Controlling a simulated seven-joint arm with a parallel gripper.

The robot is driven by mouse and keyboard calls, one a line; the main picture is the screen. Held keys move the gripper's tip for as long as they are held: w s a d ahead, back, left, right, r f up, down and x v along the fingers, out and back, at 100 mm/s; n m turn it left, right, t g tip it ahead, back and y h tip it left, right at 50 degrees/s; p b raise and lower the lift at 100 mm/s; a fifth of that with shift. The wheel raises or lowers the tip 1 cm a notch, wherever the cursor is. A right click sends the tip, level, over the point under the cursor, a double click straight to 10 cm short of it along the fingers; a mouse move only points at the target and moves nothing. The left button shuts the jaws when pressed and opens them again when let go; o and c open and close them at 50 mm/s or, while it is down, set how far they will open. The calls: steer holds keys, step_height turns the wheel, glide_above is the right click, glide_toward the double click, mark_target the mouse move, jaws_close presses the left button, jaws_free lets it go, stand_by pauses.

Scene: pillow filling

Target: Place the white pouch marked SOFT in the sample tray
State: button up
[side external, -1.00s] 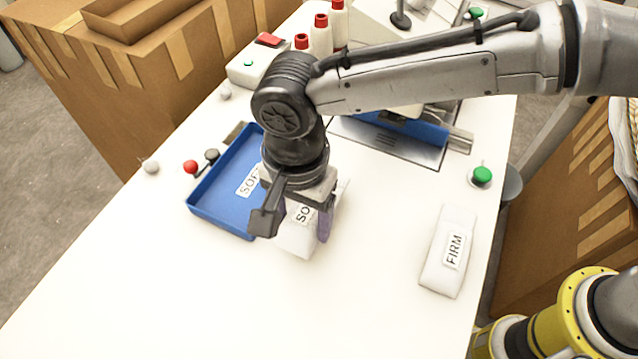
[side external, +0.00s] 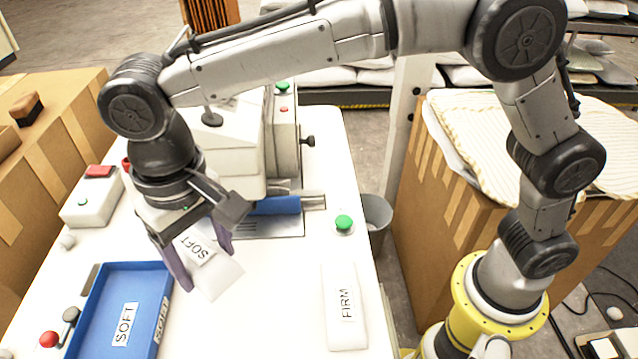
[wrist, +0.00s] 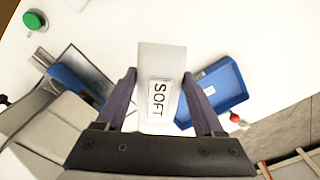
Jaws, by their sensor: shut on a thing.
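The white pouch marked SOFT (side external: 220,280) is held between the two purple-grey fingers of my gripper (side external: 202,258), which is shut on it. The pouch hangs tilted, with its label partly behind the gripper in the side view. In the wrist view the pouch (wrist: 162,62) lies between the fingertips (wrist: 160,80), its label readable. The blue sample tray (side external: 95,298), with a SOFT label inside, is at the lower left, in front of and left of the pouch. In the wrist view the tray (wrist: 232,90) is right of the pouch. The tray looks empty.
A white pouch marked FIRM (side external: 345,318) lies on the white table at the right. A green button (side external: 344,223) stands behind it. A machine with a blue part (side external: 275,206) is behind my gripper. A red knob (side external: 48,340) sits beside the tray.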

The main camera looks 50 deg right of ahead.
steer(key=w+d+r+n, duration=0.1)
steer(key=d+r+n, duration=0.4)
steer(key=d+n, duration=0.2)
steer(key=shift+w+r, duration=0.15)
steer(key=shift+r, duration=0.2)
